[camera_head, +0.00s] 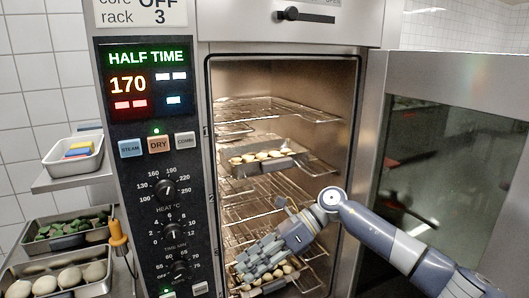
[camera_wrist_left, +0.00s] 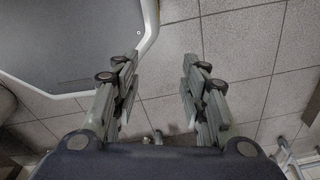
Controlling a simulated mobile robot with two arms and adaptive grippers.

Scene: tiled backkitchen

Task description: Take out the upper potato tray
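The upper potato tray (camera_head: 268,168) is a shallow metal tray with pale potato pieces (camera_head: 260,156). It sits on a wire rack in the open oven, below a higher empty rack. A lower tray with similar pieces (camera_head: 285,270) shows low in the oven, partly hidden by my right gripper. My right gripper (camera_head: 250,268) reaches in from the right, below the upper tray and apart from it, in front of or over the lower tray. Whether its fingers are open or touch anything is unclear. My left gripper (camera_wrist_left: 160,68) is open and empty above the tiled floor in the left wrist view.
The oven door (camera_head: 445,160) stands open on the right, beside my right arm. The control panel (camera_head: 155,170) is left of the opening.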

